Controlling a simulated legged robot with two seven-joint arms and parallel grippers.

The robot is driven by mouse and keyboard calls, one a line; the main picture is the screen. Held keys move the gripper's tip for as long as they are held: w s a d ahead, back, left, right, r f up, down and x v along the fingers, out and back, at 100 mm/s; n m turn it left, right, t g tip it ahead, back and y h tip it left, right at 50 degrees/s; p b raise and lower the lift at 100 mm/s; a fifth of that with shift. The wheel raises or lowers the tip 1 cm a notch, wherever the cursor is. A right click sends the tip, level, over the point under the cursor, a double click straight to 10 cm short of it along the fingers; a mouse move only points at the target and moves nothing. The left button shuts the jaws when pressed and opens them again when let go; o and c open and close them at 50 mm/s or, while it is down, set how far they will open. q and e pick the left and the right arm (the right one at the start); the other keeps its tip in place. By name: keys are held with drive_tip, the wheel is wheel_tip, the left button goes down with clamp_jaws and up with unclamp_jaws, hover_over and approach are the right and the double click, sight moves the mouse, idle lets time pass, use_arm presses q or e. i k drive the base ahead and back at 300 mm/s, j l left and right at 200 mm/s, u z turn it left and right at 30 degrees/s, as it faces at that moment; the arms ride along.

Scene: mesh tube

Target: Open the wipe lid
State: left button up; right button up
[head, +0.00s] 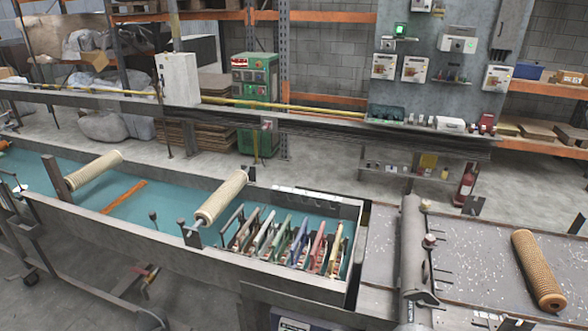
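I cannot make out a wipe lid with certainty. A small white box-like item (449,124) lies on the long shelf at the back right, too small to tell whether it is a wipe pack or has a lid. Neither of my grippers shows in the head view.
A teal-floored trough (130,205) runs across the left and middle. Mesh tubes (222,197) (95,170) sit on holders there, beside a rack of coloured tools (290,240). Another mesh tube (537,268) lies on the speckled table (480,260). A grey rail (270,117) crosses behind.

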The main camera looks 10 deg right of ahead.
sight(414, 270)
drive_tip(key=z, duration=1.15)
